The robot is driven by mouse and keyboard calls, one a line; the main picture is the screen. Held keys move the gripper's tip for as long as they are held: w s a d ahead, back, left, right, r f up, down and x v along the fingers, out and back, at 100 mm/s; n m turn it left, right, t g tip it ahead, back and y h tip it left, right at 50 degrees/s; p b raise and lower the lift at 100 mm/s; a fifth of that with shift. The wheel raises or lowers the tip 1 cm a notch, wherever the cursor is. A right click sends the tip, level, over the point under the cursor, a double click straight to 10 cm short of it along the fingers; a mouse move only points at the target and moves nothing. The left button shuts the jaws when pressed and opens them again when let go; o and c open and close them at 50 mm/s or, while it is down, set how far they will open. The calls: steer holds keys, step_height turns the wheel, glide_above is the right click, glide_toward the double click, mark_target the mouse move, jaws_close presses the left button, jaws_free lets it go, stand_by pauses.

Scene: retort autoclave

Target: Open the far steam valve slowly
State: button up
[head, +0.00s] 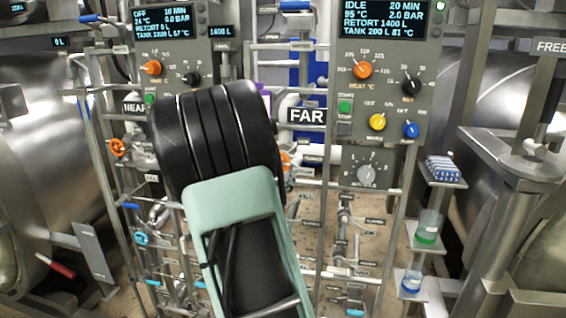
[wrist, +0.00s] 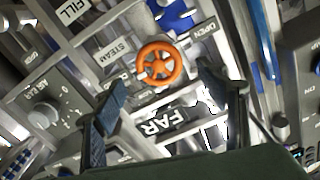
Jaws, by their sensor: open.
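The far steam valve is an orange spoked handwheel (wrist: 159,63) in the wrist view, beside a STEAM label and near the FAR sign (wrist: 163,123). My gripper (wrist: 161,82) is open, with one dark finger at the left and one at the right. The wheel shows between and beyond the fingertips, with no finger seen touching it. In the head view my arm covers the gripper. Only a sliver of an orange wheel (head: 285,161) shows at the arm's right edge, below the FAR sign (head: 307,116).
Another orange wheel (head: 117,147) sits under the NEAR sign (head: 134,107). The far control panel (head: 380,85) reads IDLE, 95 °C, 2.0 BAR. Pipes and frame bars surround the valves. A shelf with blue-and-white items (head: 443,170) stands at the right.

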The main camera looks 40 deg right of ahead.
steer(key=p+x, duration=0.1)
steer(key=x, duration=0.6)
steer(key=shift+d, duration=0.25)
steer(key=shift+c, duration=0.3)
steer(key=c, duration=1.1)
steer(key=n+b, duration=0.1)
steer(key=n, duration=0.3)
steer(key=shift+w+a+n, duration=0.1)
steer(key=shift+n, duration=2.3)
